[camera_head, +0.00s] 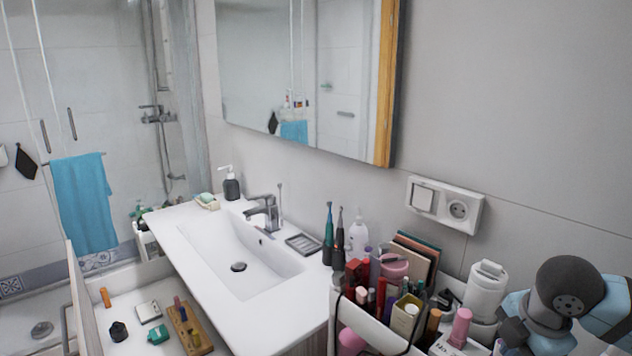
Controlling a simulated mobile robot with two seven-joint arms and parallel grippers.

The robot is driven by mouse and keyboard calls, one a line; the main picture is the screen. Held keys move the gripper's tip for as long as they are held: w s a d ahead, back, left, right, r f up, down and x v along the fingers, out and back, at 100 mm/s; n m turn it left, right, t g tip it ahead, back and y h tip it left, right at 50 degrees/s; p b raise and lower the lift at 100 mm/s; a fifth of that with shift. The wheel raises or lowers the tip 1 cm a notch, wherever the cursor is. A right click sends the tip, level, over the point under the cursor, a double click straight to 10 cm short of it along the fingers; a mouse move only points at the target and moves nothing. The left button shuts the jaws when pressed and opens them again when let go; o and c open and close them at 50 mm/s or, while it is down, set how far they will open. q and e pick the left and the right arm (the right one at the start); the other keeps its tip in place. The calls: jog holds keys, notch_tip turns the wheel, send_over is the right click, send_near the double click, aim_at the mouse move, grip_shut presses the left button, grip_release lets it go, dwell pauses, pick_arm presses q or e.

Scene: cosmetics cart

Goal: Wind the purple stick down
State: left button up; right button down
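A small stick with a purple-pink tip (178,302) stands at the far end of a wooden holder (203,345) at the lower left. The stick is too small here to tell how far it is wound out. Other small sticks (194,336), one dark blue or purple, share the holder, so I cannot be sure which one is the purple stick. Part of my arm, blue-grey with a dark round joint, shows at the lower right. I see no gripper fingertips of either arm.
The white surface around the holder bears an orange tube (105,297), a black jar (118,331), a pale compact (148,310) and a green item (158,334). A white sink (285,268) lies right of it. A crowded cosmetics organiser (377,335) stands near my arm.

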jog(key=shift+s+f, duration=0.1)
jog(key=shift+s, duration=0.2)
notch_tip(320, 180, up, 6)
jog(key=p, duration=0.2)
jog(key=shift+p, duration=0.3)
